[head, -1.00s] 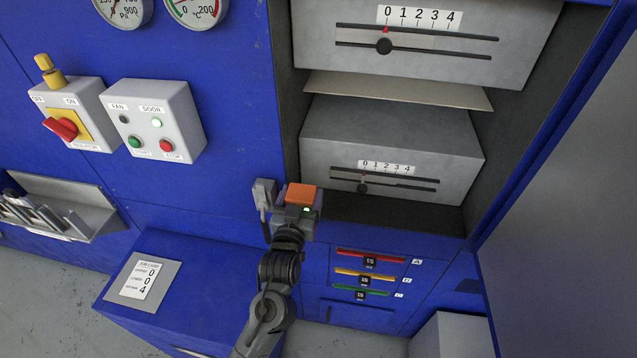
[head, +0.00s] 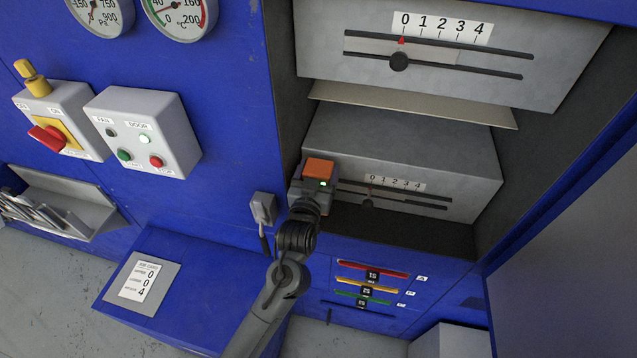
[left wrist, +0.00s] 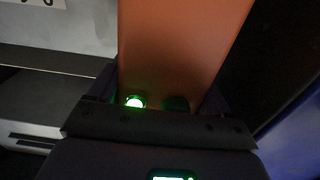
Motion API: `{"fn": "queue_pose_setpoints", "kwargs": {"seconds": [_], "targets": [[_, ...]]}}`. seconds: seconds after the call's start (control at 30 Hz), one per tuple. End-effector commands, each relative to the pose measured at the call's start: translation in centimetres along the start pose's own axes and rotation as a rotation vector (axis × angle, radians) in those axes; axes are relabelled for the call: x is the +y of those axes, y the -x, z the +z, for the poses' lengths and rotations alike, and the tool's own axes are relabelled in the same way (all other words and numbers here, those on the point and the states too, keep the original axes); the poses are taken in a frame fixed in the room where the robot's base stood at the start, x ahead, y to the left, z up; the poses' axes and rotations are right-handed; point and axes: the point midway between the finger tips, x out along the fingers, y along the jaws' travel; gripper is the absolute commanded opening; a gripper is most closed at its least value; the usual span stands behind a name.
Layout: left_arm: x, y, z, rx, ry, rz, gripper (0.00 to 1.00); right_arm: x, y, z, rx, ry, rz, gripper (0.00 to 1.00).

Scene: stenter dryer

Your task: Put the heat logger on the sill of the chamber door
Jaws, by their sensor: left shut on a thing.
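The orange block, which I take to be the heat logger (head: 319,168), is held upright in my left gripper (head: 315,187), at the left side of the open chamber. In the left wrist view the orange body (left wrist: 180,45) rises between the fingers of my left gripper (left wrist: 165,105), with a green light at its base. The chamber door's sill (head: 415,232) is the dark ledge below the lower grey box; the gripper and forearm cover its left end. I cannot tell whether the block touches anything beyond the gripper. My right gripper is out of view.
The lower grey box with a slider scale (head: 400,150) stands just behind and right of the block. The open door (head: 570,220) bounds the right side. The sill's middle and right look clear.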

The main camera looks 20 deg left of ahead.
Motion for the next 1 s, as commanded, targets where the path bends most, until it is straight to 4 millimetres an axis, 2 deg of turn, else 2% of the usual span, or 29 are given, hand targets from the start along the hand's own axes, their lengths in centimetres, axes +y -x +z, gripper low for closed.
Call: {"fn": "queue_pose_setpoints", "kwargs": {"seconds": [0.2,0.3,0.77,0.8,0.9,1.0], "targets": [[0.0,0.0,2.7,-0.001,-0.001,0.001,0.14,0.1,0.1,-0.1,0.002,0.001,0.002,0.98],[0.0,0.0,3.4,0.001,0.000,0.001,0.14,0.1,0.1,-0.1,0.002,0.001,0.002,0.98],[0.0,0.0,4.0,0.002,0.001,0.001,0.14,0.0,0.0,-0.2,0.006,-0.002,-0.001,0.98],[0.0,0.0,4.0,-0.001,0.000,0.001,0.85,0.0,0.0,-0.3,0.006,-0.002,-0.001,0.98],[0.0,0.0,4.0,-0.001,0.000,0.001,1.00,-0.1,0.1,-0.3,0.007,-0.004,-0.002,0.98],[0.0,0.0,4.0,-0.001,0.000,0.001,1.00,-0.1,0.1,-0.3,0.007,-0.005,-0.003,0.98]]}}
